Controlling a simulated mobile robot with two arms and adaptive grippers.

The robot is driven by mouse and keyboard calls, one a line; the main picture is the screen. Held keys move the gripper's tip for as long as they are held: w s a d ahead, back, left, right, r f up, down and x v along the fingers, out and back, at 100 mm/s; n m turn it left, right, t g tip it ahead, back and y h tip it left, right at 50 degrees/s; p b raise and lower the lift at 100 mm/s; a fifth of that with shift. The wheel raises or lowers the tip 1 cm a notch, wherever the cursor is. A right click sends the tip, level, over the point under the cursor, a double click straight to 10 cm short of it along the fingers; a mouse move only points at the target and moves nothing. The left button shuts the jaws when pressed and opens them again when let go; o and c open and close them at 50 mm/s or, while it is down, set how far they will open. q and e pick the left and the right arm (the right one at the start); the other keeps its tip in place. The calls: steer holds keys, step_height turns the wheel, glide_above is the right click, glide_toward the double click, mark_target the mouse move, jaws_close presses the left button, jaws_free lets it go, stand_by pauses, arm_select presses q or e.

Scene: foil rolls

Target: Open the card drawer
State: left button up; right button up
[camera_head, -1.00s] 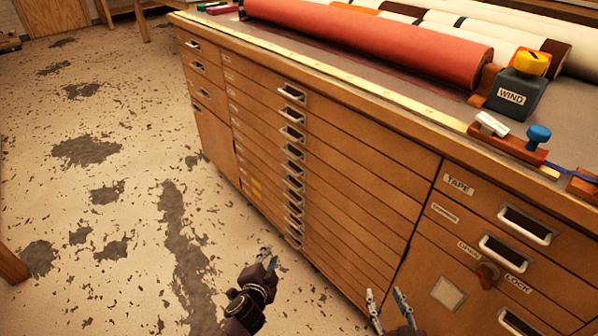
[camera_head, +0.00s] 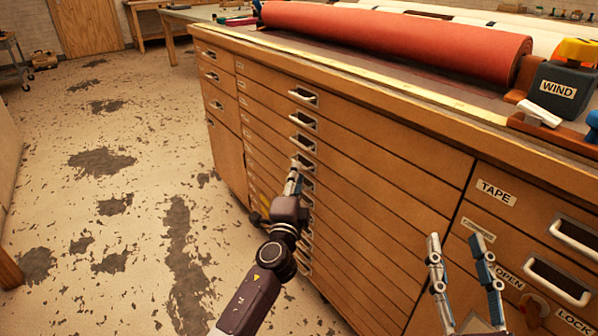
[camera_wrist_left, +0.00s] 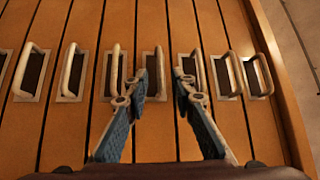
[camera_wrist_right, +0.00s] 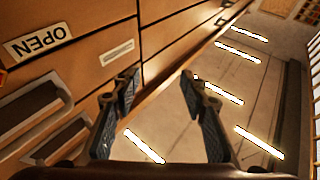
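The wooden cabinet (camera_head: 390,200) has a column of shallow drawers with metal handles, such as the top one (camera_head: 303,96); their small labels are too small to read, so I cannot tell which is the card drawer. My left gripper (camera_head: 294,182) is in front of this column, partly hiding its middle handles. In the left wrist view its fingers (camera_wrist_left: 161,85) are apart, with a drawer handle (camera_wrist_left: 159,72) showing between them; contact cannot be told. My right gripper (camera_head: 456,245) is open and empty before the right part of the cabinet; its fingers also show apart in the right wrist view (camera_wrist_right: 160,85).
At the right are a TAPE drawer (camera_head: 540,215) and OPEN (camera_head: 508,279) and LOCK labels. A red roll (camera_head: 400,35) and a WIND box (camera_head: 562,92) stand on top. The floor (camera_head: 150,230) at left is free.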

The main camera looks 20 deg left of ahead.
arm_select(q)
steer(key=shift+w+a+r, duration=0.1)
steer(key=shift+w, duration=0.7)
steer(key=shift+w+a+r, duration=0.1)
steer(key=shift+w, duration=0.65)
arm_select(e)
steer(key=shift+s+r+t, duration=0.4)
steer(key=shift+r+t, duration=0.05)
steer(key=shift+r, duration=0.35)
steer(key=shift+s+r+t, duration=0.35)
steer(key=shift+r+t, duration=0.1)
steer(key=shift+r, duration=0.3)
arm_select(q)
steer(key=shift+c, duration=0.5)
jaws_close()
